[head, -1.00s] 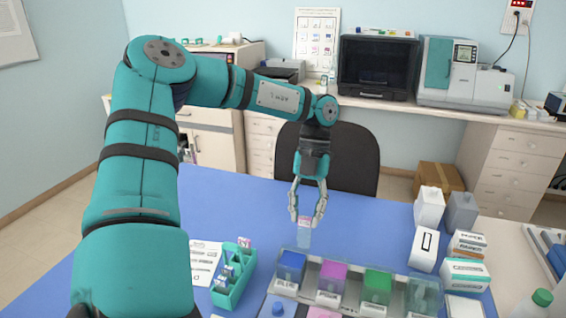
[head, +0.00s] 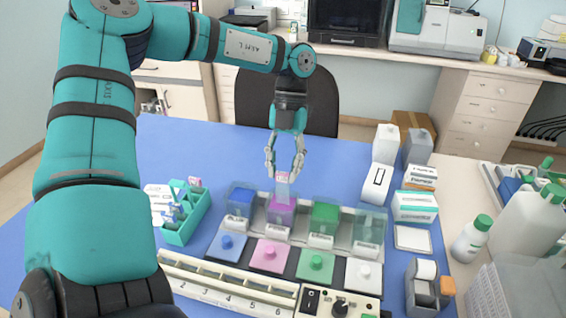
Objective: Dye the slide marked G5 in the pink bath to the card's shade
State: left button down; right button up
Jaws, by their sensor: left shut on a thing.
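My left gripper (head: 284,172) is shut on a slide (head: 283,188) with a pinkish top end, held upright at the pink bath (head: 281,213). The slide's lower end overlaps the bath's top; I cannot tell how far it is inside. Its mark is too small to read. The pink bath stands in the staining tray between the blue bath (head: 240,205) and the green bath (head: 325,217). A teal slide rack (head: 185,228) with several slides stands at the left. A white sheet (head: 157,197) lies partly hidden behind it; I cannot make out a shade card. My right gripper is out of view.
A clear bath (head: 368,230) ends the row. Lids with blue, pink, green and white knobs lie in front. A numbered white strip (head: 225,287) and a control box (head: 338,304) are nearer. Boxes (head: 414,206) and bottles (head: 472,238) stand at the right.

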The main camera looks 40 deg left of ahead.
aim_at(283, 188)
pick_arm(q)
jog(key=shift+f+b, duration=0.55)
jog(key=shift+f, duration=0.35)
jog(key=shift+f+b, duration=0.6)
jog(key=shift+f, duration=0.1)
jog(key=shift+f+b, duration=0.75)
jog(key=shift+f, duration=0.4)
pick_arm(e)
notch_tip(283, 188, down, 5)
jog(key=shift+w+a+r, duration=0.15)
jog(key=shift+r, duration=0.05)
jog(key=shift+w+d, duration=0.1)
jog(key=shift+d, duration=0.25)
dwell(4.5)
